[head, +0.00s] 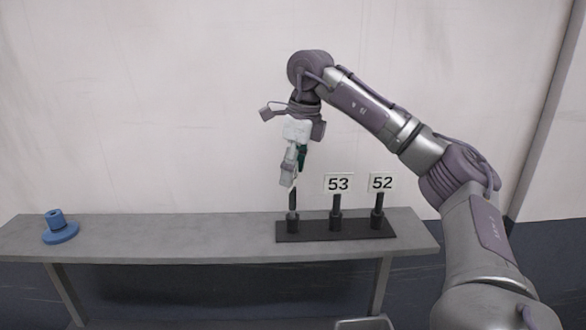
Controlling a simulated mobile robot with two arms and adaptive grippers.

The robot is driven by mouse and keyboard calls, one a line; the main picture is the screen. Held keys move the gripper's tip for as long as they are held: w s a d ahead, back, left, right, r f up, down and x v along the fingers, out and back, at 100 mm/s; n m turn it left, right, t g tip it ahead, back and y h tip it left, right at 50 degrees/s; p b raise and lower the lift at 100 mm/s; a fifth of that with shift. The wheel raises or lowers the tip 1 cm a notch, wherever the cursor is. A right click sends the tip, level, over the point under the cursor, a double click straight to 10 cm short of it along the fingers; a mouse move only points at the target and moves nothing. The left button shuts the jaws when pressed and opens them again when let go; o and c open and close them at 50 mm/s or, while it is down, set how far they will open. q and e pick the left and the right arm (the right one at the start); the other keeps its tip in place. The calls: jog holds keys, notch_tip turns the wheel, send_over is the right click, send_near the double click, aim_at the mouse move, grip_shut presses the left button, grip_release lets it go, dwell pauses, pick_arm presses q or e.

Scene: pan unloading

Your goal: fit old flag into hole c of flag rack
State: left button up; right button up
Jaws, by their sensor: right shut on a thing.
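The flag rack (308,237) is a dark base on the grey bench with three upright sockets in a row. The middle socket holds a white flag marked 53 (338,184) and the right socket holds one marked 52 (382,183). My right gripper (290,170) points down above the left socket (292,224) and is shut on a flag, whose dark pole (292,199) shows below the fingers. The pole lines up with the left socket; I cannot tell whether its tip is inside. The gripper hides most of this flag's plate. No hole letters are readable. My left gripper is out of view.
A blue stepped round object (58,226) stands at the left end of the grey bench (170,232). The bench between it and the rack is clear. A pale wall is behind. A metal-edged item (364,323) shows at the bottom edge.

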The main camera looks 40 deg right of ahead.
jog(key=shift+f+b, duration=0.55)
jog(key=shift+f, duration=0.35)
dwell(0.3)
jog(key=o, duration=1.3)
notch_tip(320, 180, up, 12)
jog(key=s, duration=0.1)
jog(key=shift+s+d, duration=0.4)
jog(key=shift+d, duration=0.05)
jog(key=shift+f, duration=0.15)
